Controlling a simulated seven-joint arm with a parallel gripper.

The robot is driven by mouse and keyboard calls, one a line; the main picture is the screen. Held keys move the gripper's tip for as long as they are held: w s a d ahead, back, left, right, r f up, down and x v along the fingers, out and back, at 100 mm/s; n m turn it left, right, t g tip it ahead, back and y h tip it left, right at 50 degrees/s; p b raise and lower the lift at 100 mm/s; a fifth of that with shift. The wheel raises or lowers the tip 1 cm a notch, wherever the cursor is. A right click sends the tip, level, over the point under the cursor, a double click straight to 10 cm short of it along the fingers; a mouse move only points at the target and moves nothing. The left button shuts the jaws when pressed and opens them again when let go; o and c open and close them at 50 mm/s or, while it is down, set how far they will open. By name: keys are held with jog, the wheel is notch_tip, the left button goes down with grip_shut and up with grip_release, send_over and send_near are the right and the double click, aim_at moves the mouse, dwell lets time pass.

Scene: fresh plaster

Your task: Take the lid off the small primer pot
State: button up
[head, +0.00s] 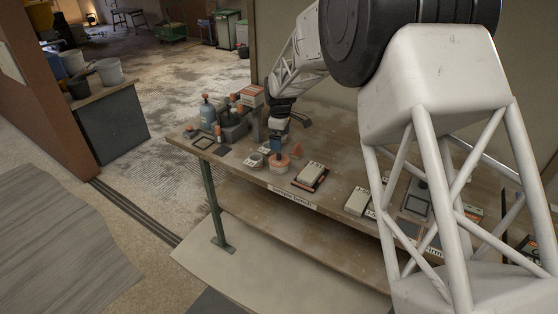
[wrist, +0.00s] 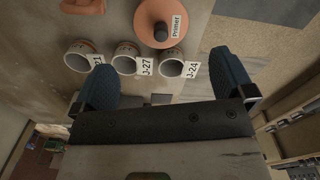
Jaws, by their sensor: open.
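The small primer pot shows in the wrist view from above as a round orange lid (wrist: 150,14) with a dark knob (wrist: 160,32) in it and a white tag reading "Primer" (wrist: 177,25). The lid covers the top, so the inside is hidden. In the head view the orange pot (head: 279,164) stands near the table's front edge, partly behind my gripper (head: 275,152). My gripper (wrist: 163,72) is open with its blue fingers apart and nothing between them. In the wrist view the lid lies beyond the fingertips, apart from them.
Several grey tagged cups, including J-27 (wrist: 124,60) and J-24 (wrist: 172,64), stand in a row close beside the pot. An orange item (wrist: 84,6) lies at upper left. In the head view, a blue bottle (head: 207,114) stands at the table's left end, and boxes (head: 310,174) lie to the right.

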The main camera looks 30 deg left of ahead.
aim_at(279, 154)
jog(key=shift+a+f, duration=0.2)
jog(key=shift+a, duration=0.05)
jog(key=shift+f, duration=1.3)
jog(key=shift+d+f, duration=0.1)
jog(key=shift+f, duration=2.5)
jog(key=c, duration=0.8)
